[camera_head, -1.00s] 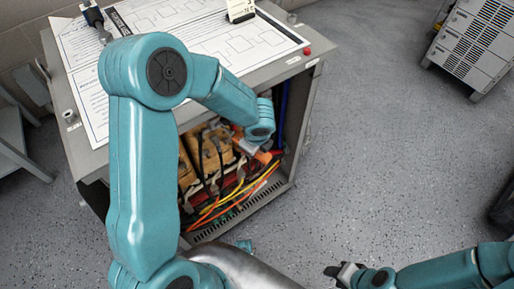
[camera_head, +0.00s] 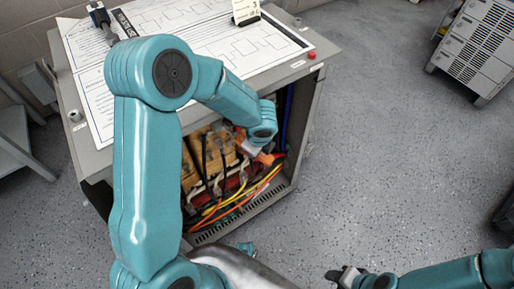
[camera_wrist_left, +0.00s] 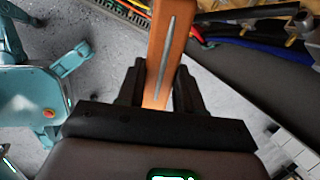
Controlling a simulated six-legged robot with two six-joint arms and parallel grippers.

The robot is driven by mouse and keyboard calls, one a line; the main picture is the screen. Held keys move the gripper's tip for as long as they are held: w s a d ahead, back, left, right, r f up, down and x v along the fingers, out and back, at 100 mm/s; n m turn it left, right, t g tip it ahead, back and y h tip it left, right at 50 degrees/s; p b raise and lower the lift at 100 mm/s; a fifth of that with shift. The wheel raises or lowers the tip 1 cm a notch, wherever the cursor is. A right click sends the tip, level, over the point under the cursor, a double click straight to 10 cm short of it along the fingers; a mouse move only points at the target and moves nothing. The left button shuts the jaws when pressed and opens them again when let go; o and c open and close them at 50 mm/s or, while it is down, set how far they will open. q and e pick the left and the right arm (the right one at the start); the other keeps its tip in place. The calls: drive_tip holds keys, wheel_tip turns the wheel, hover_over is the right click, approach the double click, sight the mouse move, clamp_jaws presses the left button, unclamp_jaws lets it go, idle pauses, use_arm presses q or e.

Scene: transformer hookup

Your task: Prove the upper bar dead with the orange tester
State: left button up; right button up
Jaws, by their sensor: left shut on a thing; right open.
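The orange tester (camera_wrist_left: 170,35) is in my left gripper (camera_wrist_left: 158,92), which is shut on it in the left wrist view. A grey metal strip runs along the tester, and its far end is cut off by the top edge. In the head view a bit of the tester (camera_head: 265,158) shows by my left wrist, at the right part of the open cabinet front (camera_head: 297,150). The left fingers are mostly hidden there. I cannot pick out the upper bar, or tell whether the tester touches anything. My right gripper (camera_head: 343,274) is open and empty over the floor at the bottom.
Inside the cabinet are tan coils (camera_head: 222,148) and yellow and orange cables (camera_head: 240,195). On the cabinet top lie diagram sheets (camera_head: 165,25), a small standing card (camera_head: 245,11) and a red button (camera_head: 311,55). A grey vented unit (camera_head: 475,50) stands at upper right. Floor between is clear.

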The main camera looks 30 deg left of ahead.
sight(269, 163)
use_arm(q)
drive_tip(key=shift+w+a, duration=0.15)
drive_tip(key=shift+a, duration=0.2)
idle(0.9)
drive_tip(key=shift+d, duration=0.1)
drive_tip(key=shift+d+f+b, duration=0.1)
drive_tip(key=shift+d+b, duration=0.2)
drive_tip(key=shift+s+d+b, duration=0.35)
drive_tip(key=shift+s+d, duration=0.1)
drive_tip(key=shift+d, duration=0.3)
drive_tip(key=shift+s+d+b, duration=0.25)
drive_tip(key=shift+s+d, duration=0.05)
drive_tip(key=shift+d, duration=0.4)
drive_tip(key=shift+s+d+b, duration=0.25)
drive_tip(key=shift+s+d, duration=0.05)
drive_tip(key=shift+d, duration=0.4)
drive_tip(key=shift+s+d+b, duration=0.25)
drive_tip(key=shift+s+d, duration=0.05)
drive_tip(key=shift+d, duration=0.4)
